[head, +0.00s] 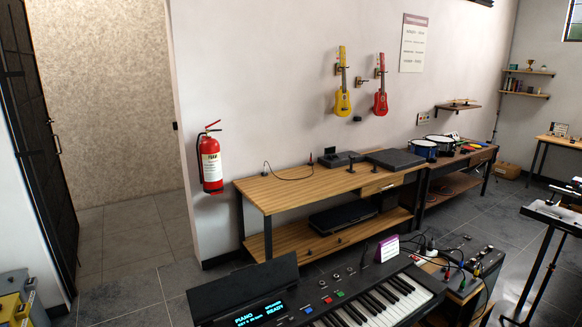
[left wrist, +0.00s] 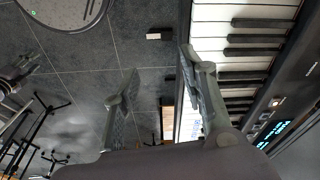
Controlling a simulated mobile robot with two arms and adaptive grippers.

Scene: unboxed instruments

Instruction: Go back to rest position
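My left gripper (left wrist: 160,72) shows in the left wrist view with its two fingers spread apart and nothing between them. It is beside the white and black keys of the keyboard piano (left wrist: 230,60), which fill the right of that view. In the head view the keyboard piano (head: 350,300) is at the bottom centre, with a lit blue display. Neither of my arms shows in the head view. My right gripper is in no view.
A wooden bench (head: 300,191) stands along the wall, with a fire extinguisher (head: 211,163) to its left. Two small guitars, one yellow (head: 343,102) and one red (head: 380,103), hang above. A black stand (head: 545,265) is at the right. Tiled floor (head: 130,265) is open at the left.

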